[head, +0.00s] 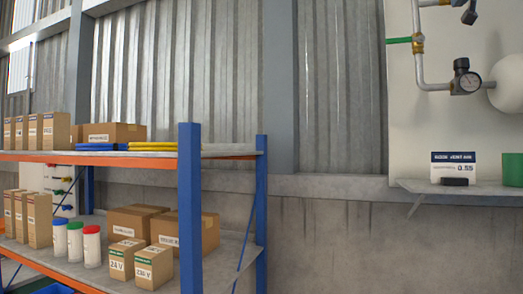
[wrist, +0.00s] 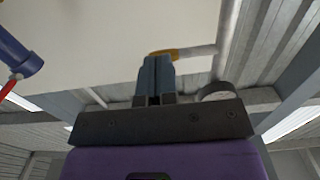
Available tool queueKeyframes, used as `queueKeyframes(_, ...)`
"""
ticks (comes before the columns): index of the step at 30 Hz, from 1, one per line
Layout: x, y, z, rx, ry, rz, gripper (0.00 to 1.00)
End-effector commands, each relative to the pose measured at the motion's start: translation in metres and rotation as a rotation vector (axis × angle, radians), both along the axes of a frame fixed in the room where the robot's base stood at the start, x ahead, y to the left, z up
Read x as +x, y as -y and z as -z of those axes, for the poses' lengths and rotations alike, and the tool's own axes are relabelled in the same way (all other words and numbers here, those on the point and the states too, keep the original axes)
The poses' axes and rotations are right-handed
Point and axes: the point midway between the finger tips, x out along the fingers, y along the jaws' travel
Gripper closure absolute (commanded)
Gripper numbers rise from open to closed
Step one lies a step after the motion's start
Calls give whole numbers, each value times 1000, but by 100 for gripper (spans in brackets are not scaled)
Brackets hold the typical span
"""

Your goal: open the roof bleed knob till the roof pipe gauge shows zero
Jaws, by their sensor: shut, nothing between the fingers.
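A brass fitting (wrist: 178,54) on a grey pipe shows just beyond the fingertips; contact is unclear. A round pale part (wrist: 217,91) is partly hidden behind my gripper. My gripper is outside the head view.
A blue and orange rack (head: 190,200) with boxes and jars stands at the left. A blue cylinder (wrist: 14,55) with a red part is at the wrist view's left.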

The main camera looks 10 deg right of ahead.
Motion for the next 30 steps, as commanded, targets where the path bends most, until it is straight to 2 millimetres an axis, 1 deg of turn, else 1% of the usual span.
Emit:
queueKeyframes(3, -13, -8, -2, -3, 3, 1, 100)
queueKeyframes(9, -28, -17, -3, -4, 5, 1, 100)
queueKeyframes(19, -30, -18, -3, -5, 5, 2, 100)
queueKeyframes(22, -29, -22, 2, 4, -4, -7, 100)
queueKeyframes(23, -28, -25, 6, 10, -11, -12, 100)
queueKeyframes(26, -21, -41, 32, 50, -58, -47, 100)
queueKeyframes(29, -13, -68, 75, 105, -132, -99, 100)
queueKeyframes(30, -12, -80, 95, 129, -168, -122, 100)
